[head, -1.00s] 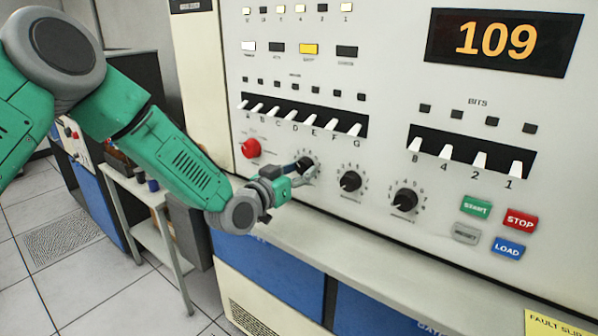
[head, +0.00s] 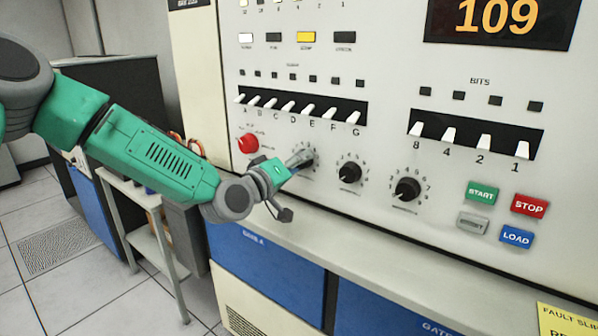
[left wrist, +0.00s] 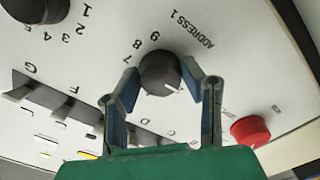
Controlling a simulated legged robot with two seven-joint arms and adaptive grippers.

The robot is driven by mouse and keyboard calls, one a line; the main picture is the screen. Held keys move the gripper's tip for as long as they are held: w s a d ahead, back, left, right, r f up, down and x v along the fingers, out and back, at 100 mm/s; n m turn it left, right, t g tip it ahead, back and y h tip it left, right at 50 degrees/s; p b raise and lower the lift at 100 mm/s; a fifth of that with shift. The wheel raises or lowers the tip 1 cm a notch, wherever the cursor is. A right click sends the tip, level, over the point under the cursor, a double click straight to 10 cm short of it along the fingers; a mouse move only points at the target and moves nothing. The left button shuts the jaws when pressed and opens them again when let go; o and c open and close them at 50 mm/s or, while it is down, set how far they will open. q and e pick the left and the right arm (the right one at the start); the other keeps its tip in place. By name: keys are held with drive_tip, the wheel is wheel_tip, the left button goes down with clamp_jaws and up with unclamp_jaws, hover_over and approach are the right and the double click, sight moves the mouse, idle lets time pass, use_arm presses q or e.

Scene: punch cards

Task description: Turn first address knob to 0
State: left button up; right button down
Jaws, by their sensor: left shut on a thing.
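The first address knob (left wrist: 160,72), dark and round with a white pointer line, sits under the "ADDRESS 1" label in the left wrist view. Its pointer faces the lower right of that picture; the numeral beside it is hidden. My left gripper (head: 298,160) has its two fingers on opposite sides of this knob, shut on it. In the head view the fingers mostly cover the knob. My right gripper is not in view.
Two more black knobs, the middle one (head: 349,172) and the right one (head: 407,188), stand to the right. A red knob (head: 248,142) is close on the left. Toggle switches (head: 300,107) line the panel above. A ledge (head: 400,255) runs below. The display (head: 497,17) reads 109.

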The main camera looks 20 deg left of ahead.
use_arm(q)
drive_tip(key=shift+w+a+r+n+b, duration=0.15)
drive_tip(key=shift+n+b, duration=1.2)
drive_tip(key=shift+n, duration=0.7)
drive_tip(key=shift+a+r+n+b, duration=0.1)
drive_tip(key=shift+n+b, duration=1.25)
drive_tip(key=shift+n, duration=0.7)
drive_tip(key=o, duration=0.9)
drive_tip(key=shift+o, duration=1.3)
drive_tip(key=shift+w+f, duration=0.15)
drive_tip(key=shift+f, duration=0.05)
drive_tip(key=shift+a, duration=0.1)
